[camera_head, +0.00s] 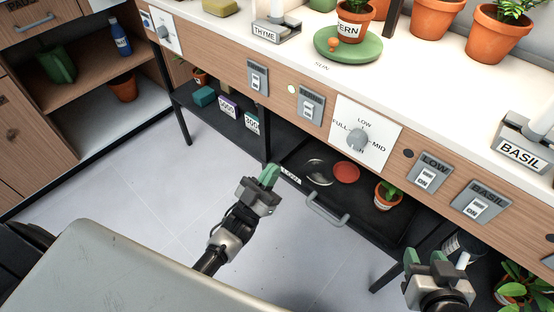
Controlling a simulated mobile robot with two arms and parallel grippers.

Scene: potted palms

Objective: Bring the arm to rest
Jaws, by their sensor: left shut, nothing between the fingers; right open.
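My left gripper (268,175) is at the middle of the view, over the floor by the left front corner of a black pull-out drawer. Its green-tipped fingers are shut with nothing between them. My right gripper (436,257) is at the lower right, below the panel with the BASIL switch. Its green-tipped fingers are apart and it is empty. The drawer (345,237) stands open under the bench, with a grey handle (327,210) on its front. It holds a red dish (346,172), a clear dish (319,173) and a small potted plant (385,195).
The white bench top (300,75) bears a green saucer (352,52) with the FERN pot (353,24), and several terracotta pots. Switches and a dial (357,139) line its front. A lower black shelf (225,125) holds boxes. A leafy plant (519,285) is beside my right gripper. Floor (150,190) at left is clear.

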